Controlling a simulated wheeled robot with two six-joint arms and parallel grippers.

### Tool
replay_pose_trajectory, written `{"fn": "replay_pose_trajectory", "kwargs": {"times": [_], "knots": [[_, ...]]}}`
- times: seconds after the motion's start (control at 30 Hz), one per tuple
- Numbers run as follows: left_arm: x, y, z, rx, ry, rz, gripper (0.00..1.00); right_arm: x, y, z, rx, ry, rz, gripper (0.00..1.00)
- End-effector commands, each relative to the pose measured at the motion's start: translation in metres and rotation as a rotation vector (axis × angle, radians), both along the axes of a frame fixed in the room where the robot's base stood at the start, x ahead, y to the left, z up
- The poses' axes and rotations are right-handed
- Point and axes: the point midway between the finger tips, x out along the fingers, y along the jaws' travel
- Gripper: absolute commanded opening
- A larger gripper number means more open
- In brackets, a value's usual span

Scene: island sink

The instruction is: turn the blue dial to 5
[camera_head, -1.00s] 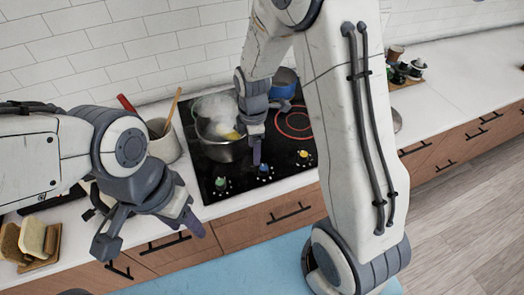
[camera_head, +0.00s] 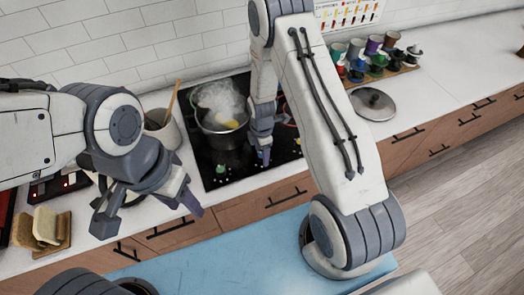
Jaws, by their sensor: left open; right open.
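The black cooktop (camera_head: 232,175) is set in the white counter, with dials along its front edge. The green dial (camera_head: 221,168) shows near the front left corner. My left gripper (camera_head: 148,214) is open and empty, in front of the counter's left part.
A steaming pot (camera_head: 222,140) with yellow food stands on the cooktop, close left of my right gripper. A utensil crock (camera_head: 163,130) stands left of it. A pot lid (camera_head: 373,103) and several coloured cups (camera_head: 375,45) are at the right. Bread (camera_head: 46,226) sits in a rack at far left.

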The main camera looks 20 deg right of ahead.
Motion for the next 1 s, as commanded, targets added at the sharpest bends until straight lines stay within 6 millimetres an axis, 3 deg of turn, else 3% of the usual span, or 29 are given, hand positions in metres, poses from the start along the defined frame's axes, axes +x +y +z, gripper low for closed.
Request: {"fn": "replay_pose_trajectory", "kwargs": {"times": [0.33,0.37,0.53,1.0], "knots": [[0.0000,0.0000,0.0010,0.000,0.000,0.000,0.50,-0.0001,0.0000,-0.0039,0.000,0.000,0.000,0.73],[0.0000,0.0000,0.0010,0.000,0.000,0.000,0.50,-0.0001,0.0000,-0.0038,0.000,0.000,0.000,0.66],[0.0000,0.0000,0.0010,0.000,0.000,0.000,0.50,-0.0001,0.0000,-0.0037,0.000,0.000,0.000,0.01],[0.0000,0.0000,-0.0061,0.000,0.000,0.001,0.50,0.0001,0.0001,-0.0049,0.000,-0.001,-0.095,0.00]]}}
